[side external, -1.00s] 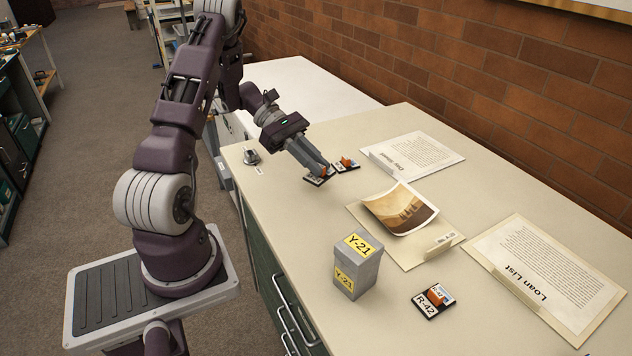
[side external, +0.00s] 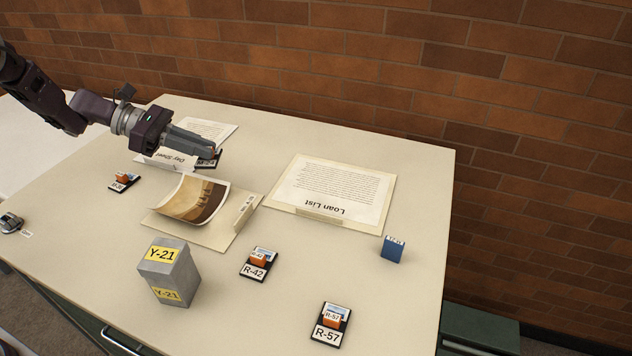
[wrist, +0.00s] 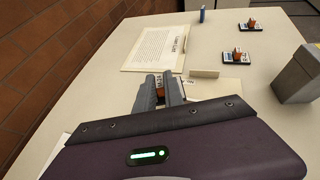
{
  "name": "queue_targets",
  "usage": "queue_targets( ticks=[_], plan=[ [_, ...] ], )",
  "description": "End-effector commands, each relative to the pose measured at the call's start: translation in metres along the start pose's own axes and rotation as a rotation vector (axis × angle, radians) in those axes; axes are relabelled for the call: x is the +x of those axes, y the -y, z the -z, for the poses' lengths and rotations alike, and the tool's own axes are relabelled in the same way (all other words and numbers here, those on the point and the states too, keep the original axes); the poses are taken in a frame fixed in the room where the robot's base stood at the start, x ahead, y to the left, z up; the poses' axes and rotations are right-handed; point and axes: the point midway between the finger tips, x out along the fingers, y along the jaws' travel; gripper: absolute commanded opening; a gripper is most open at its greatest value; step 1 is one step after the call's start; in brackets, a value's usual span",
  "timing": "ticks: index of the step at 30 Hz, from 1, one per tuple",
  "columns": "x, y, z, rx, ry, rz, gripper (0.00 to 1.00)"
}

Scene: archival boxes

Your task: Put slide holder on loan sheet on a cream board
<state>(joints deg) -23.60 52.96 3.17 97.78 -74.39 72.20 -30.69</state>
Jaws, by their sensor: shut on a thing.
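My gripper (side external: 213,153) is shut on a dark slide holder (side external: 207,164), held above the table behind the curled photo. Only part of the holder shows; its label is too small to read surely. In the wrist view, an orange-brown part of the holder (wrist: 159,91) shows between my fingertips (wrist: 159,88). The loan sheet (side external: 335,185), headed "Loan List", lies flat on a cream board (side external: 280,203) with a small raised strip along its front edge. It stands to the right of my gripper, apart from it. It also shows ahead in the wrist view (wrist: 157,46).
Other slide holders stand at left (side external: 124,181), front middle, marked R-42 (side external: 259,262), and front right, marked R-57 (side external: 330,324). A curled photo (side external: 193,201) lies on another board. A grey Y-21 box (side external: 168,272), a blue box (side external: 393,249) and a Day Sheet (side external: 207,130) stand around.

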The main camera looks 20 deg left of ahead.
Motion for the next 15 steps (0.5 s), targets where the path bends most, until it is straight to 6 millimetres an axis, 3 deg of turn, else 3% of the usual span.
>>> queue_targets(
  ticks=[1,6,10,13,15],
  plan=[
    [0.032,-0.003,-0.018,0.006,0.002,0.009,0.0],
    [0.126,-0.002,-0.072,-0.003,0.002,-0.006,0.0],
    [0.173,0.008,-0.101,-0.009,0.001,-0.017,0.0],
    [0.191,0.014,-0.112,-0.013,0.001,-0.023,0.0],
    [0.2,0.016,-0.108,-0.016,-0.001,-0.023,0.0]
  ],
)
